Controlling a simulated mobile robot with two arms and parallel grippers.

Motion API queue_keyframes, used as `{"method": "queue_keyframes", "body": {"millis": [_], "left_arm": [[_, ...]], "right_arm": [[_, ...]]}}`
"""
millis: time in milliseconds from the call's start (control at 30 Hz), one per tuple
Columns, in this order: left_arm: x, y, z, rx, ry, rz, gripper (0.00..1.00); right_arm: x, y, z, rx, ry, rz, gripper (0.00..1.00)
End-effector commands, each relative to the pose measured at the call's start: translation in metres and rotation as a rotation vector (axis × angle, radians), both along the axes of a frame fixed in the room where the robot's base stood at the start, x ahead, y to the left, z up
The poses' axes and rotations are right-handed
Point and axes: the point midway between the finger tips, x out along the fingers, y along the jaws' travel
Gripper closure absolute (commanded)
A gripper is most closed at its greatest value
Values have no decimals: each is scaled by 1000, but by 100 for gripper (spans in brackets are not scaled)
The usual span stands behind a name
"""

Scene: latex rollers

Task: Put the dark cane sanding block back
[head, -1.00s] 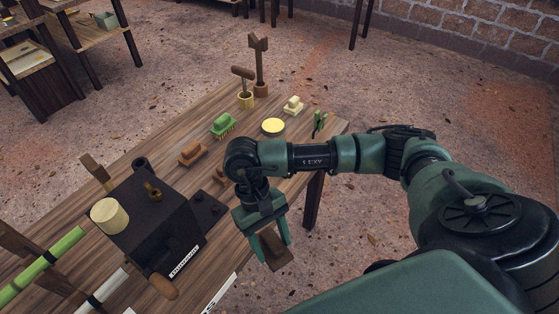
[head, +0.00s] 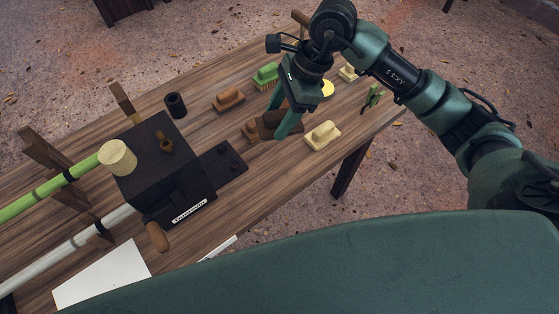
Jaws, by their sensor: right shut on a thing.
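My right gripper (head: 277,121) is shut on the dark cane sanding block (head: 269,119), a dark brown block partly hidden by the fingers. It is over the table's right part. Another brown block (head: 250,131) shows right beside it at the left, partly overlapped. I cannot tell whether the held block touches the table or that block. My left gripper is not in view.
On the wooden table (head: 205,137), an orange-brown block (head: 228,100) and a green brush (head: 266,75) lie behind. A cream block (head: 322,135) lies close to the right, near the front edge. A black machine (head: 165,170) stands at left.

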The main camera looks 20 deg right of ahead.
Motion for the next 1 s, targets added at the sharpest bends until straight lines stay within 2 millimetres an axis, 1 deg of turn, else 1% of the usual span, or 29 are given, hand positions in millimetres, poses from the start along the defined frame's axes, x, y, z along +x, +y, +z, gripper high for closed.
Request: {"method": "queue_keyframes", "body": {"millis": [33,300,400,500,600,733,900,1000], "left_arm": [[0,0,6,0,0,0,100],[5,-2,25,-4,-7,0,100],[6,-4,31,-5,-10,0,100],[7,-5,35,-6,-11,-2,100],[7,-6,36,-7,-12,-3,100],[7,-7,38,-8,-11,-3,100],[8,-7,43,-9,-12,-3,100],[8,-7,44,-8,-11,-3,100]], "right_arm": [[-2,0,-11,-1,9,-1,78],[-3,0,-84,-1,9,1,78],[-3,1,-109,0,9,2,78],[-3,0,-129,0,6,4,78],[-1,0,-141,-1,2,3,78],[-2,0,-151,0,4,4,78],[-1,1,-175,1,4,3,78],[-1,0,-183,-1,1,5,78]]}}
